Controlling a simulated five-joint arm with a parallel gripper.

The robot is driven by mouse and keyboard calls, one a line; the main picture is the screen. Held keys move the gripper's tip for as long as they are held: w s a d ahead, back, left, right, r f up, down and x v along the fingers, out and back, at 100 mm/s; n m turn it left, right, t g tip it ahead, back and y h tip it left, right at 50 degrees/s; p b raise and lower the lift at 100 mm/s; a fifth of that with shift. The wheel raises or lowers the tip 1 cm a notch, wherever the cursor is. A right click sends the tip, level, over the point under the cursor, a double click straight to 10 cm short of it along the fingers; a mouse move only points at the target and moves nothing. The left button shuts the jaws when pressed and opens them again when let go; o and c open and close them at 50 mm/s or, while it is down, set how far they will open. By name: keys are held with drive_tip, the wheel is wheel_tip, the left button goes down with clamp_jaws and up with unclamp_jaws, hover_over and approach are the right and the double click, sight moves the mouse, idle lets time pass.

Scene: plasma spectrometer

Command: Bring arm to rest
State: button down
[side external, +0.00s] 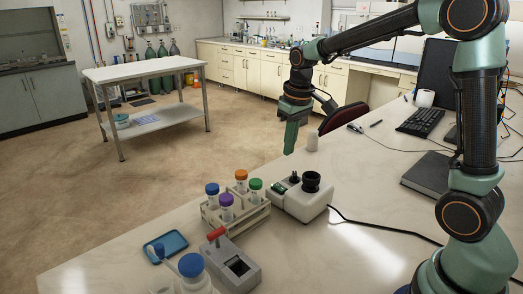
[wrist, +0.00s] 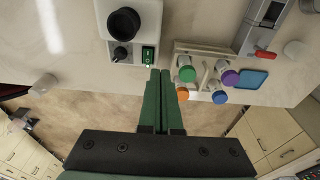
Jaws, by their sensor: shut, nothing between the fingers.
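My gripper (side external: 291,136) hangs pointing down at the table's far edge, behind the white instrument, with clear air around it. In the wrist view its two green fingers (wrist: 160,72) lie side by side, shut and empty. The white instrument (side external: 300,199) has a black round port, a dark knob and a green switch. In the wrist view this instrument (wrist: 152,53) is just ahead of the fingertips. My arm reaches in from the right, raised above the table.
A rack (side external: 234,214) holds vials with blue, purple, orange and green caps. A grey device with a red lever (side external: 233,264), a blue tray (side external: 167,246) and a blue-capped bottle (side external: 193,275) stand nearby. A keyboard (side external: 421,121) and a dark notebook (side external: 428,173) lie to the right.

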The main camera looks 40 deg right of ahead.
drive_tip(key=s+a+r+t, duration=0.2)
drive_tip(key=s, duration=0.5)
drive_tip(key=s+a+r+t, duration=0.2)
drive_tip(key=s+a, duration=0.1)
drive_tip(key=s, duration=0.4)
drive_tip(key=shift+a+r, duration=0.15)
drive_tip(key=shift+a, duration=0.1)
drive_tip(key=c, duration=1.5)
unclamp_jaws()
drive_tip(key=shift+c, duration=0.2)
